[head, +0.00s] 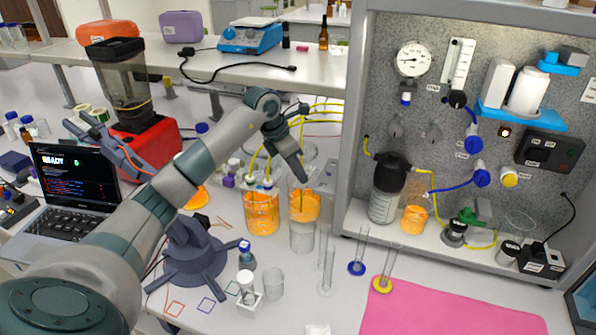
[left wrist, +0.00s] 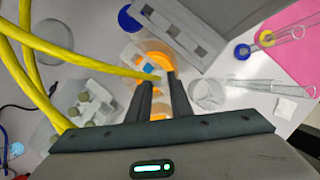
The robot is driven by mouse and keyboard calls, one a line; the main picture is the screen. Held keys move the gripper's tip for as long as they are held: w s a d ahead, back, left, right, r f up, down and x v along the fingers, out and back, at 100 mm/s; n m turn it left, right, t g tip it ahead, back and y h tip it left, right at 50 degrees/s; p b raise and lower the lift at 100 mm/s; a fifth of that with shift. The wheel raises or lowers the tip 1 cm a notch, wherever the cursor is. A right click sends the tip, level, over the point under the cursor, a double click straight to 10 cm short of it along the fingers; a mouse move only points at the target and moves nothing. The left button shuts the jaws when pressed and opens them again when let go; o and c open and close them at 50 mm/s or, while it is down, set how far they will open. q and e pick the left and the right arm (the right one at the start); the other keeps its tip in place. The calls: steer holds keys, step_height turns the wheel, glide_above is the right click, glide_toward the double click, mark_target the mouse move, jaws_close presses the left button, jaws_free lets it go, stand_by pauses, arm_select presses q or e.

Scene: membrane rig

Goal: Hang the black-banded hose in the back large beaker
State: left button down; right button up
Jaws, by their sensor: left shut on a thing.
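My left gripper (head: 301,178) points down over the orange-filled beakers and is shut on a yellow hose. In the left wrist view its fingertips (left wrist: 160,78) close at the end of the yellow hose (left wrist: 90,72); I cannot make out a black band. One large beaker (head: 262,213) with orange liquid stands left of the gripper, with yellow hoses above it. Another glass with orange liquid (head: 304,203) is right under the fingertips, and a clear rim shows behind them. The gripper partly hides these, so I cannot tell which is the back large beaker. My right gripper is not in view.
The rig's grey frame (head: 352,120) rises just right of the gripper. Glass cylinders (head: 327,262) and a small empty beaker (head: 273,284) stand in front. A blue-grey stand (head: 190,262) is below my arm.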

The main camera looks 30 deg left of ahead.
arm_select(q)
steer(key=shift+f, duration=0.15)
steer(key=c, duration=1.5)
jaws_free()
steer(key=shift+p+v, duration=3.4)
steer(key=shift+v, duration=5.3)
